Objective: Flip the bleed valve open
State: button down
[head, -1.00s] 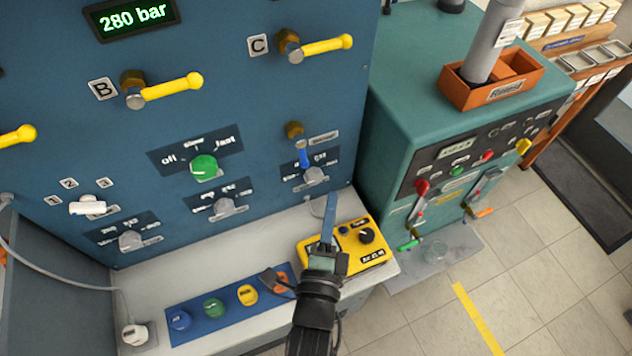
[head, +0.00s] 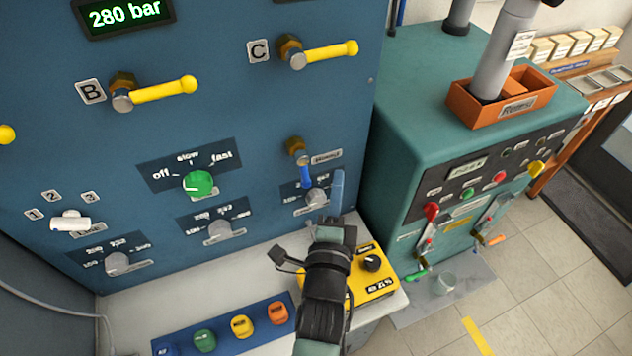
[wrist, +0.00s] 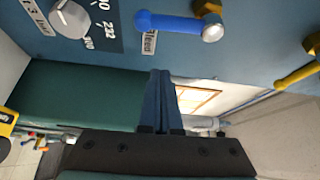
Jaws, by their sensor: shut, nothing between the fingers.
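The bleed valve has a brass fitting (head: 296,146) and a short blue lever (head: 306,175) on the blue panel. The lever hangs down in the head view. In the wrist view the blue lever (wrist: 168,23) runs sideways from its brass fitting (wrist: 208,9), beside the label reading "Bleed" (wrist: 149,41). My gripper (head: 338,175) is shut and empty, its blue fingers pointing up just right of the lever in the head view. In the wrist view the closed fingertips (wrist: 161,74) are below the lever in the picture, with a visible gap.
A silver knob (head: 316,196) sits just below the lever. Yellow-handled valves B (head: 160,91) and C (head: 325,54) are higher on the panel. A yellow box (head: 375,280) with a black knob stands on the ledge under my gripper. A teal cabinet (head: 400,140) stands at right.

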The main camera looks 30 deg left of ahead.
aim_at(304, 172)
jog(key=shift+s+a+f+p, duration=0.15)
jog(key=shift+a+p, duration=0.45)
jog(key=shift+p, duration=0.6)
jog(key=shift+s+a+p, duration=0.3)
jog(key=shift+a+p, duration=0.3)
jog(key=shift+p, duration=0.6)
jog(key=shift+s+a+f+p, duration=0.15)
jog(key=shift+a+p, duration=0.45)
jog(key=shift+p, duration=0.6)
jog(key=shift+r, duration=0.1)
jog(key=shift+r, duration=0.1)
jog(key=shift+s+a+m+g+p, duration=0.3)
jog(key=shift+s+a+m+p, duration=0.25)
jog(key=shift+p, duration=0.9)
